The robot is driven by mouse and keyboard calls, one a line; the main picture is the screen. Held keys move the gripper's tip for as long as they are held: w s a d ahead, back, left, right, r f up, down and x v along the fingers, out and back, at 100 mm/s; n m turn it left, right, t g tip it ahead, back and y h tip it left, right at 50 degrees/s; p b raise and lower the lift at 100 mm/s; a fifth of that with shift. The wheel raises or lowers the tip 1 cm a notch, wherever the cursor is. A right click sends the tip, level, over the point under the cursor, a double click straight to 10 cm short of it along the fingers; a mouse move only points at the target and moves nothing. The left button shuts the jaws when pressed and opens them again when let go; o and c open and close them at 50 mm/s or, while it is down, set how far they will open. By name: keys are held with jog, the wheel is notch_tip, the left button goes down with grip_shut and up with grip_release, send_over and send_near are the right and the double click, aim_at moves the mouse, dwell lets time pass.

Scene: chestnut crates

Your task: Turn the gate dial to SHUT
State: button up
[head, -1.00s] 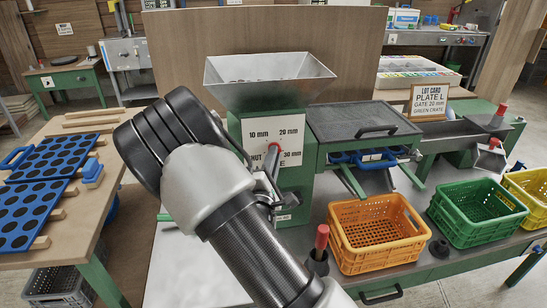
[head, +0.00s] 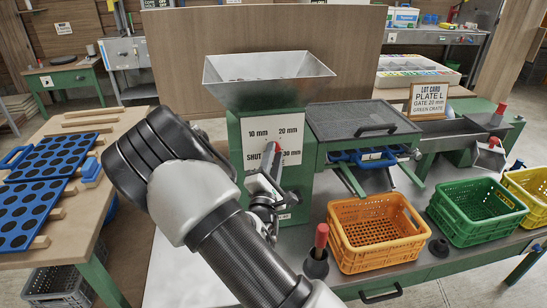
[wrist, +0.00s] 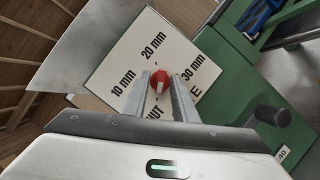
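The gate dial is a red knob (wrist: 158,82) on a white panel (wrist: 183,55) marked 10 mm, 20 mm, 30 mm and SHUT. In the head view the panel (head: 287,131) is on the front of a green machine (head: 236,140), and only a bit of the red knob shows. My gripper (wrist: 161,86) faces the panel, its two fingers apart on either side of the knob. A gap shows between them. I cannot tell whether either finger touches the knob, or which mark it points to. In the wrist view the fingers partly cover SHUT.
A metal hopper (head: 270,91) tops the machine. A black screen tray (head: 362,118) juts out at its right. A red-handled tool (head: 321,238), an orange crate (head: 345,256) and a green crate (head: 440,213) stand on the bench right of my arm.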

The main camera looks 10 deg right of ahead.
jog(key=shift+s+a+f, duration=0.1)
jog(key=p+v, duration=0.1)
jog(key=v, duration=1.6)
jog(key=shift+s, duration=0.15)
